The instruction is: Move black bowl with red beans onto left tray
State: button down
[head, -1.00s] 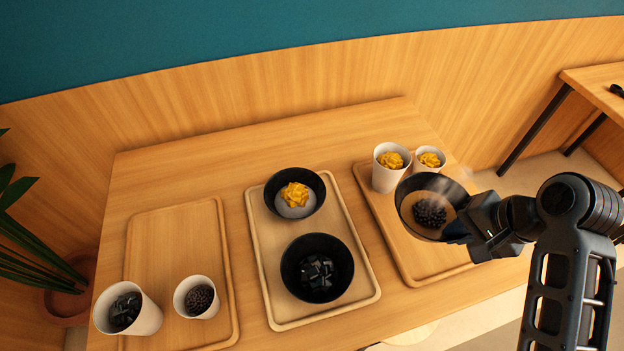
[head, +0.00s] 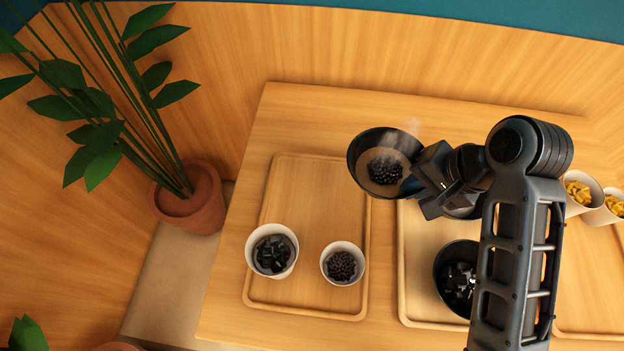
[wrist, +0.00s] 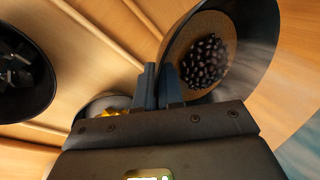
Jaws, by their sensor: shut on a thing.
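The black bowl (head: 358,160) holds dark, glossy beans on a brown layer, with faint steam above it. My gripper (head: 418,178) is shut on its right-hand rim and holds it raised, somewhat tilted. In the wrist view, the fingers (wrist: 160,88) pinch the rim of the bowl (wrist: 262,50). In the head view the bowl appears over the back right corner of the left tray (head: 300,195). The exact height is hard to tell. The left tray's back part is bare; a white cup of black cubes (head: 272,250) and a white cup of dark beads (head: 342,263) stand at its front.
The middle tray (head: 412,260) carries a black bowl of black cubes (head: 445,268); the bowl behind it is mostly hidden by my gripper. White cups with yellow topping (head: 580,195) stand at the right. A potted plant (head: 190,200) stands left of the table.

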aim_at(369, 182)
jog(key=w+a+f, duration=0.1)
jog(key=a+f, duration=0.1)
jog(key=a, duration=0.2)
jog(key=w+a+f, duration=0.1)
jog(key=a+f, duration=0.1)
jog(key=a, duration=0.2)
jog(key=w+a+f, duration=0.1)
jog(key=a+f, duration=0.1)
jog(key=a, duration=0.2)
jog(key=shift+f+p, duration=0.35)
jog(key=shift+f, duration=2.1)
jog(key=shift+f, duration=0.1)
jog(key=c, duration=1.3)
grip_release()
jog(key=shift+s, duration=0.1)
jog(key=v, duration=1.2)
jog(key=shift+d, duration=0.1)
